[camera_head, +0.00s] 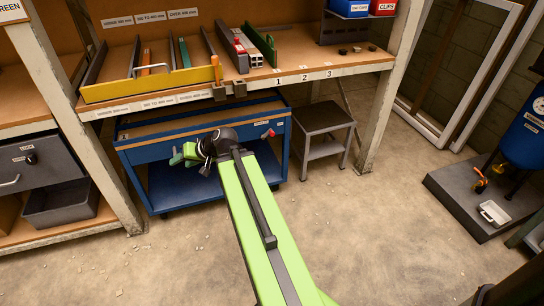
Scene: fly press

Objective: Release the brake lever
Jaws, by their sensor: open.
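A short lever with a red grip (267,134) sticks out at the right part of the front of a blue trolley (277,121). I take it for the brake lever, though no label on it can be read. My gripper (182,155) is at the end of my green arm, in front of the trolley and left of the red grip. It is open, its green fingers point left, and nothing shows between them. It looks clear of the lever. My wrist and arm hide part of the trolley's front and lower shelf.
A wooden bench (345,62) with sorted bars and numbered spots 1 to 3 stands above the trolley. A grey step stool (325,118) is close on its right. A grey drawer unit (40,158) is at left, a blue tank (525,135) at right. The floor between is mostly clear.

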